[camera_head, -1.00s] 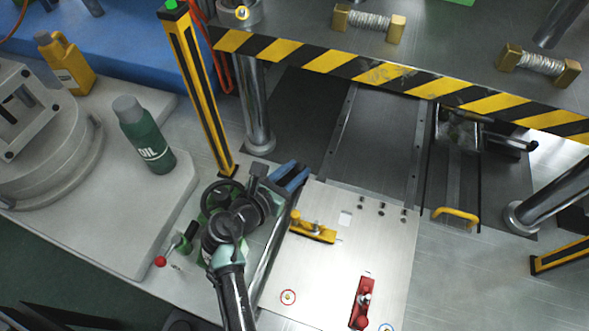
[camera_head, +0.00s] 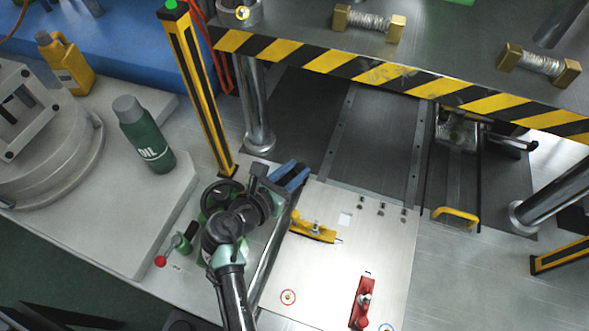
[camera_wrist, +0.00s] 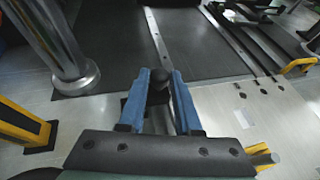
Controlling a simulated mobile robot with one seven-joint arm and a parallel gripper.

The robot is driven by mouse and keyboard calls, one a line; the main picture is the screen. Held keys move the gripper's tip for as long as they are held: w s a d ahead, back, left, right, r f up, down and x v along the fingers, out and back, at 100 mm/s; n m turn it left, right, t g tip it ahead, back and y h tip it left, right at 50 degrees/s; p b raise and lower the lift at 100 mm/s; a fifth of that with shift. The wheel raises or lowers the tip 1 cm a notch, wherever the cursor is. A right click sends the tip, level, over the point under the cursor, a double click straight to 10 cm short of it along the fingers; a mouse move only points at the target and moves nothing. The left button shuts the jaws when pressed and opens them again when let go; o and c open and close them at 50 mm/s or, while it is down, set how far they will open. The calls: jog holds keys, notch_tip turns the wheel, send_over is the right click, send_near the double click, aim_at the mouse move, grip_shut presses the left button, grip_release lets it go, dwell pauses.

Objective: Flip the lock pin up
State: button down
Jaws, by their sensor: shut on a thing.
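My gripper (camera_head: 297,172) has blue fingers and is at the upper left corner of the pale metal plate (camera_head: 330,270). The knob sits between the fingertips. The lower part of the pin is in shadow between the fingers, so its exact tilt is hard to tell. In the head view my fingers and wrist hide the pin.
A yellow clamp (camera_head: 313,228) and a red clamp (camera_head: 362,303) stand on the plate. A steel column (camera_head: 255,110) and a yellow-black post (camera_head: 197,95) rise close behind my gripper. A striped beam (camera_head: 380,75) crosses above. A green oil bottle (camera_head: 145,135) stands left.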

notch_tip(320, 180, up, 3)
jog(key=p, duration=0.3)
jog(key=shift+f, duration=0.1)
jog(key=shift+w+f, duration=0.1)
jog(key=c, duration=0.6)
grip_release()
jog(key=shift+s, duration=0.2)
jog(key=v, duration=1.3)
